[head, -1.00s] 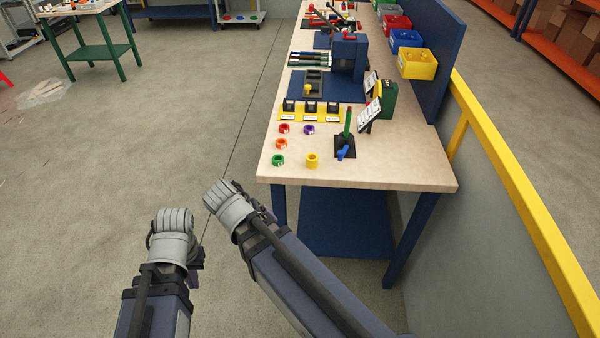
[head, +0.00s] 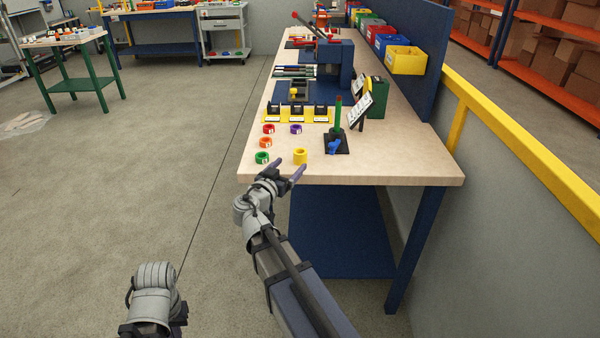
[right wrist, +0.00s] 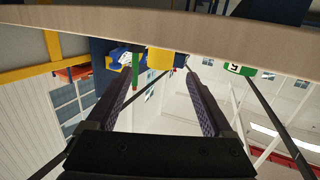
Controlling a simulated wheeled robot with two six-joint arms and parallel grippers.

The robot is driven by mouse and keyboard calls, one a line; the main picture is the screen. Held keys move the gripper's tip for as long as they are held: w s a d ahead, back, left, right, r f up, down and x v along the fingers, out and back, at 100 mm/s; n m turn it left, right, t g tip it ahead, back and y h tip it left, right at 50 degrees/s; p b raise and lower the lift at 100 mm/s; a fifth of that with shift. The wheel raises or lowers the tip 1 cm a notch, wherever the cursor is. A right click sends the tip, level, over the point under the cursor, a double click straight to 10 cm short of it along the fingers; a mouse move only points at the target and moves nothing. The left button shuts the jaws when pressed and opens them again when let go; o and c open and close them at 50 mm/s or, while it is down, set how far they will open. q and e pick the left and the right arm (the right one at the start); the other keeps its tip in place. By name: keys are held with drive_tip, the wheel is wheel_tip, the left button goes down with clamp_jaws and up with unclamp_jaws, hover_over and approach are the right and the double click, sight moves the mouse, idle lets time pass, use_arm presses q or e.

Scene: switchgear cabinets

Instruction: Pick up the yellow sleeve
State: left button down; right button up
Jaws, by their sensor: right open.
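The yellow sleeve (head: 300,157), a short upright ring, stands near the front edge of the wooden workbench (head: 400,165). My right gripper (head: 287,168) is open and empty at that edge, just in front of the sleeve, with its fingers pointing toward it. In the right wrist view, which is upside down, the yellow sleeve (right wrist: 160,60) shows beyond and between the two open fingers (right wrist: 158,78), apart from them. My left arm's wrist (head: 153,290) is low at the left over the floor; its fingers are not clear.
Green (head: 262,157), orange (head: 265,143), red (head: 268,129) and purple (head: 296,129) rings lie left of and behind the sleeve. A black stand (head: 337,146) with a green rod and blue piece is to its right. A yellow rail (head: 530,145) runs along the right.

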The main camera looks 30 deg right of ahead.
sight(297, 156)
drive_tip(key=shift+w+d, duration=0.2)
drive_tip(key=shift+d, duration=0.1)
drive_tip(key=shift+b+x, duration=0.4)
drive_tip(key=shift+x, duration=3.5)
use_arm(q)
drive_tip(key=shift+f, duration=0.75)
use_arm(e)
drive_tip(key=shift+a, duration=0.1)
clamp_jaws()
